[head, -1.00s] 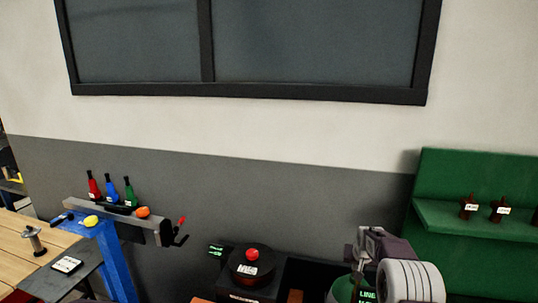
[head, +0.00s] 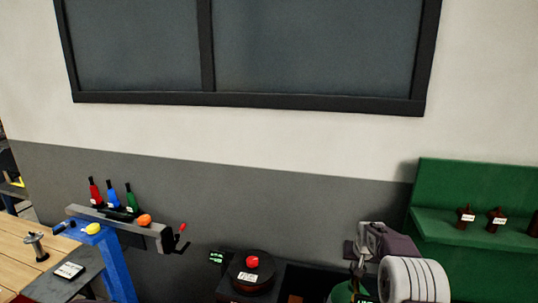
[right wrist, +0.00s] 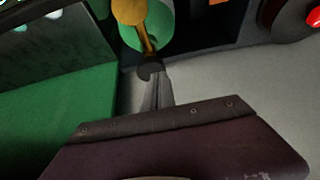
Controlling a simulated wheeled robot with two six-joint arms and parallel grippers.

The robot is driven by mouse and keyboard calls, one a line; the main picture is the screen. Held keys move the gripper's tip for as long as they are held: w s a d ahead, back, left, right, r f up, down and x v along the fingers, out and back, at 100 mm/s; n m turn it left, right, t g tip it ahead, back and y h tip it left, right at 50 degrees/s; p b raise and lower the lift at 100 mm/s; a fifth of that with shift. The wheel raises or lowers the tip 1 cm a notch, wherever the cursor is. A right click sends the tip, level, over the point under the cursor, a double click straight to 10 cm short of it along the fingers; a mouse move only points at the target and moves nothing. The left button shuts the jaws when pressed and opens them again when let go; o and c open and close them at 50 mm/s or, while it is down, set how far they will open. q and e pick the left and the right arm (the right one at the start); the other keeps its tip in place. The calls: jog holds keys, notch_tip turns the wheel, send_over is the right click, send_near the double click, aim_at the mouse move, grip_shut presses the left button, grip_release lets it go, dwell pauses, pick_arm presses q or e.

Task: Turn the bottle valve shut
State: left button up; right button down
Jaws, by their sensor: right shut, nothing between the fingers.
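The green bottle (head: 343,294) stands at the bottom of the head view, partly hidden by my right gripper and cut off by the frame edge. In the right wrist view the bottle (right wrist: 162,28) is at the top, with a brass valve part (right wrist: 130,11) in front of it. My right gripper (head: 357,272) is shut and empty, pointing down over the bottle. In the right wrist view its fingertips (right wrist: 151,72) are close to the valve's lower end. I cannot tell whether they touch it.
A black round unit with a red knob (head: 252,261) stands left of the bottle. A green shelf (head: 470,228) with small dark fittings is at the right. A blue stand (head: 118,265) with coloured bottles and a wooden bench (head: 22,250) are at the left.

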jog(key=d+f+b, duration=0.1)
jog(key=f, duration=0.1)
jog(key=d+f, duration=0.1)
jog(key=f, duration=0.1)
jog(key=d+f+b, duration=0.1)
jog(key=f, duration=0.1)
jog(key=shift+s+d+b, duration=0.1)
jog(key=shift+s+b, duration=0.25)
jog(key=shift+s, duration=0.05)
dwell(0.3)
jog(key=shift+w, duration=0.2)
dwell(0.4)
